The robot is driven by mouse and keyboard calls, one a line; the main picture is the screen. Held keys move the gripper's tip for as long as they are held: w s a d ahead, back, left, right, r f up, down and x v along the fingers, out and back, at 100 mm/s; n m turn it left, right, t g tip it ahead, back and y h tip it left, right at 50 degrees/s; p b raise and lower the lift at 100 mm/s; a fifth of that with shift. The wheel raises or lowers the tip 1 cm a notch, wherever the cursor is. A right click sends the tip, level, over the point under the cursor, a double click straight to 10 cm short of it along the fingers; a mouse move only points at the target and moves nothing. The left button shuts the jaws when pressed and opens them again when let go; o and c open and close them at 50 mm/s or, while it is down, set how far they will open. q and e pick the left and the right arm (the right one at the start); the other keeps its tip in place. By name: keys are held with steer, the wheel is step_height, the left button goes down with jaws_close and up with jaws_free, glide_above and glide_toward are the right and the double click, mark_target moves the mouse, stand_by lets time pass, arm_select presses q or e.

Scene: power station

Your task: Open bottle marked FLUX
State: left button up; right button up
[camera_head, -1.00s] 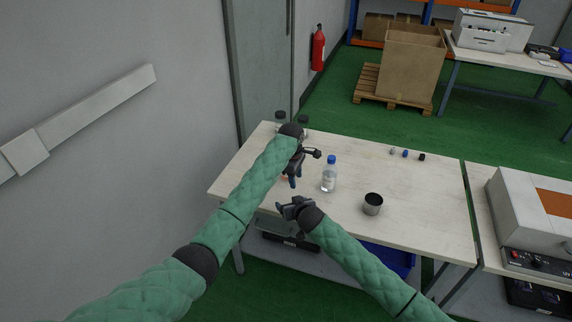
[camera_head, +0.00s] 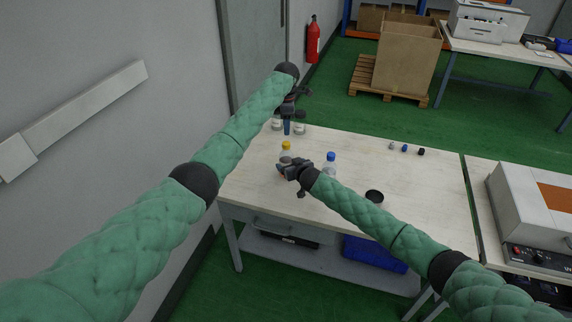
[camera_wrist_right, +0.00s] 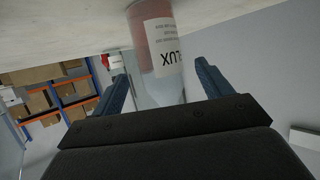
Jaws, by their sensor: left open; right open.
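A bottle with a yellow cap (camera_head: 286,146) stands on the table behind my right gripper in the head view, its lower part partly hidden. In the right wrist view a reddish bottle with a white label (camera_wrist_right: 163,48), on which "LUX" is readable, stands between the two fingers. My right gripper (camera_head: 287,169) is open around it, and no finger clearly touches it. The wrist view shows its fingers apart. My left gripper (camera_head: 290,112) is open and empty, raised over the table's far left corner.
A clear bottle with a blue cap (camera_head: 331,158) stands just right of my right gripper. A dark cup (camera_head: 374,196) is partly behind my right arm. Small white (camera_head: 391,146), blue (camera_head: 405,148) and black (camera_head: 421,152) caps lie at the back.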

mark_target(286, 161)
steer(key=shift+x, duration=2.45)
